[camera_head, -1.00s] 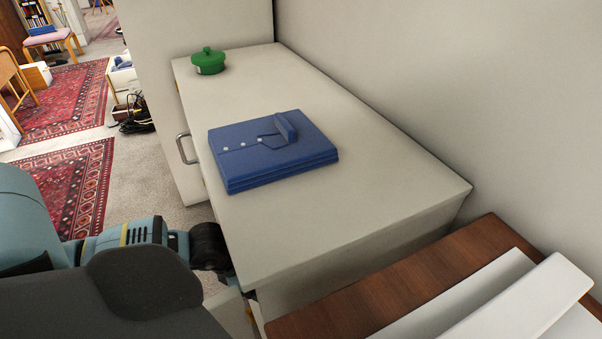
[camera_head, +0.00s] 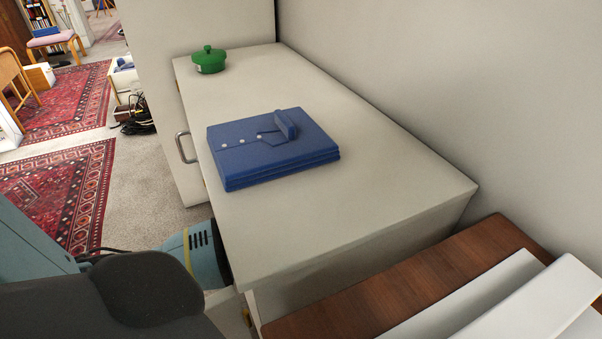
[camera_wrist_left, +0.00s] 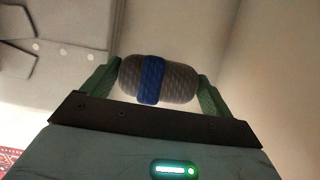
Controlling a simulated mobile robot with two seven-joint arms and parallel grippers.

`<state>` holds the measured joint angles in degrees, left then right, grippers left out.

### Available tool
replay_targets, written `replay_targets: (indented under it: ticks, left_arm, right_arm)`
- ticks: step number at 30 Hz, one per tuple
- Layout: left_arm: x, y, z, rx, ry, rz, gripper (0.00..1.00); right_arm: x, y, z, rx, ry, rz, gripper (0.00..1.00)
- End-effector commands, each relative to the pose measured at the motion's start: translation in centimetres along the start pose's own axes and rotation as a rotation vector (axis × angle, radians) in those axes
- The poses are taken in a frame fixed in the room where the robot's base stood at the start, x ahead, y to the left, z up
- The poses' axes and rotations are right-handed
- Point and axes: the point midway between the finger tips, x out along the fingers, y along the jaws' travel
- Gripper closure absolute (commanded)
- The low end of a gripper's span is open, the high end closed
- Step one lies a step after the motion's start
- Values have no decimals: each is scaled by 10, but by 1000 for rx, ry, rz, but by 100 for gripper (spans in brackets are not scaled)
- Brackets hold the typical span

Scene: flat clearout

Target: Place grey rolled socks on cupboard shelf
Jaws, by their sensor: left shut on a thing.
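The grey rolled socks (camera_wrist_left: 182,82), with a blue band (camera_wrist_left: 151,80) around the middle, show in the left wrist view. My left gripper (camera_wrist_left: 158,82) is shut on them, with one green finger at each end of the roll. In the head view the left arm reaches down beside the front of the light cupboard (camera_head: 330,225), and its gripper and the socks are hidden there. The inside of the cupboard and its shelf do not show in the head view. My right gripper is not in view.
A folded blue shirt (camera_head: 265,155) and a green lidded pot (camera_head: 208,61) sit on the cupboard top. A metal handle (camera_head: 184,148) sticks out at its front. A brown wooden surface (camera_head: 400,285) with white boards stands at the right, near the wall.

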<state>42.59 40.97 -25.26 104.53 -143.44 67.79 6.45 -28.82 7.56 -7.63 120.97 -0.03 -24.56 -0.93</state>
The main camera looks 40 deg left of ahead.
Motion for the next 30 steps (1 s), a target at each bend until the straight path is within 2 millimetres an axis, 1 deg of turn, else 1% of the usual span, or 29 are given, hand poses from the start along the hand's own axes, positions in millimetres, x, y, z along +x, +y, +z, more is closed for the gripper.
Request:
replay_targets:
  ticks: [1,3,6,14,18,19,20,21,30]
  left_arm:
    - [8,-1,-4,-1,3,-2,37]
    - [17,-1,-8,-2,3,-2,37]
    - [27,-1,-12,-1,3,-2,37]
    - [27,0,-12,0,0,-1,37]
    - [31,0,-13,0,1,-1,37]
    - [30,0,-13,0,1,-1,10]
    - [30,0,-13,0,1,-1,6]
    - [30,0,-13,0,1,-1,5]
    - [30,0,-13,0,0,-1,5]
  right_arm:
    - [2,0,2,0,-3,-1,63]
    - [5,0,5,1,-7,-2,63]
    - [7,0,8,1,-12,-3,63]
    - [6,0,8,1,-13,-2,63]
    - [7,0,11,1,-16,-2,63]
    - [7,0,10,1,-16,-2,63]
    - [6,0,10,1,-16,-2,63]
    - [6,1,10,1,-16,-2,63]
    - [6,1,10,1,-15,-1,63]
